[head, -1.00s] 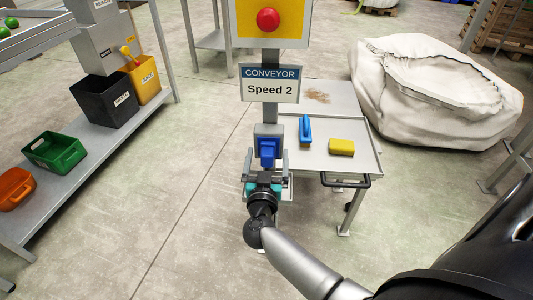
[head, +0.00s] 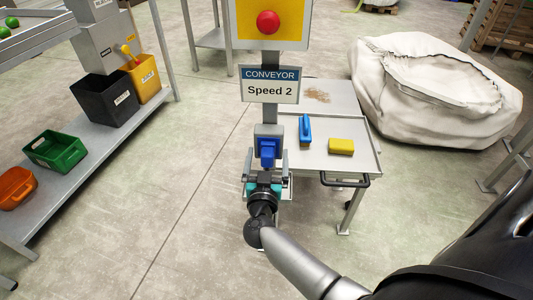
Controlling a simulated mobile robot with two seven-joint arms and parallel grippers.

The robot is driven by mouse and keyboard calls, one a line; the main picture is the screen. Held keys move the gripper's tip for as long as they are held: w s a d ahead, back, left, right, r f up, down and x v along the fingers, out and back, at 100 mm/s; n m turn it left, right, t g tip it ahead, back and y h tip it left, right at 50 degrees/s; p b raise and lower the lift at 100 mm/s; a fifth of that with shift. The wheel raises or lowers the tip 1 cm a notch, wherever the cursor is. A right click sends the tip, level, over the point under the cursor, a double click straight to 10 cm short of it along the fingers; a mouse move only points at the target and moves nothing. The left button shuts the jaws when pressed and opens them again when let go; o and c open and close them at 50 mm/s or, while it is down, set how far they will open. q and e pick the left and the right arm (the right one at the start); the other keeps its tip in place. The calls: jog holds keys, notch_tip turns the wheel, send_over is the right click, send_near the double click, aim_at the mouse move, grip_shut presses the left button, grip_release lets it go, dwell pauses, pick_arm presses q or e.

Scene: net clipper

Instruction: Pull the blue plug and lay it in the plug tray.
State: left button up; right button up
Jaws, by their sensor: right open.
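The blue plug (head: 267,150) sits in a grey socket box on the post below the "Conveyor Speed 2" sign. My right gripper (head: 267,160) is open just in front of it, with one finger to each side of the plug's lower part. I cannot tell whether the fingers touch it. A teal part (head: 249,188) shows by the gripper's base. No container is plainly marked as the plug tray; the trolley's flat rimmed top (head: 318,159) is right of the post. My left gripper is not in view.
A blue-handled brush (head: 305,130) and a yellow sponge (head: 341,146) lie on the trolley. The red button (head: 268,21) is above the sign (head: 270,84). A shelf at left holds green (head: 55,151), orange (head: 16,187), black (head: 105,97) and yellow bins (head: 146,78).

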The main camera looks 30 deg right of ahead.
aim_at(267, 163)
grip_shut()
dwell(0.8)
dwell(0.4)
jog(key=shift+p+v, duration=1.25)
jog(key=shift+v, duration=1.8)
